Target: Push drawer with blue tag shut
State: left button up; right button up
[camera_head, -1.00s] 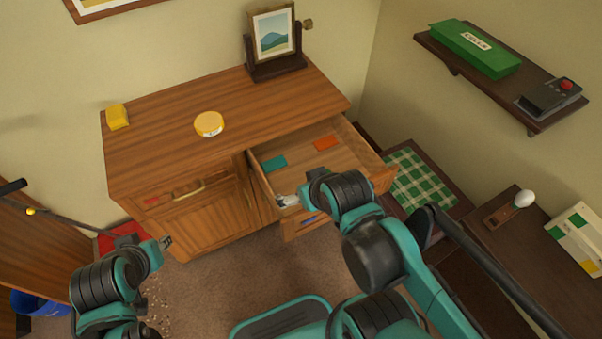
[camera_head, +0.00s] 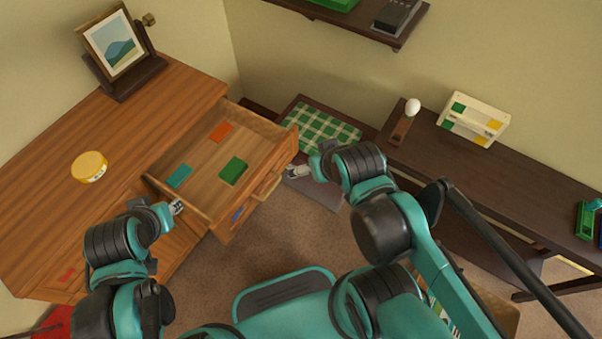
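The open drawer (camera_head: 262,200) juts out of the wooden dresser (camera_head: 130,132). A small blue tag (camera_head: 238,214) is on the left part of its front face, beside a handle (camera_head: 267,186). Inside lie a teal card (camera_head: 180,176), an orange card (camera_head: 221,131) and a green block (camera_head: 233,170). My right gripper (camera_head: 293,172) is by the right end of the drawer front; I cannot tell whether it touches. My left gripper (camera_head: 177,207) is by the drawer's left side, in front of the dresser. Both grippers look empty, but their finger openings are too small to judge.
A picture frame on a stand (camera_head: 120,52) and a yellow round tin (camera_head: 89,166) are on the dresser top. A green checked cloth (camera_head: 318,132) lies beyond the drawer's right side. A dark side table (camera_head: 500,172) stands right. Carpet (camera_head: 285,235) in front is clear.

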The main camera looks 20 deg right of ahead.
aim_at(266, 147)
jog(key=z, duration=0.25)
jog(key=k+j+z, duration=0.3)
jog(key=k+j, duration=0.45)
jog(key=j, duration=0.1)
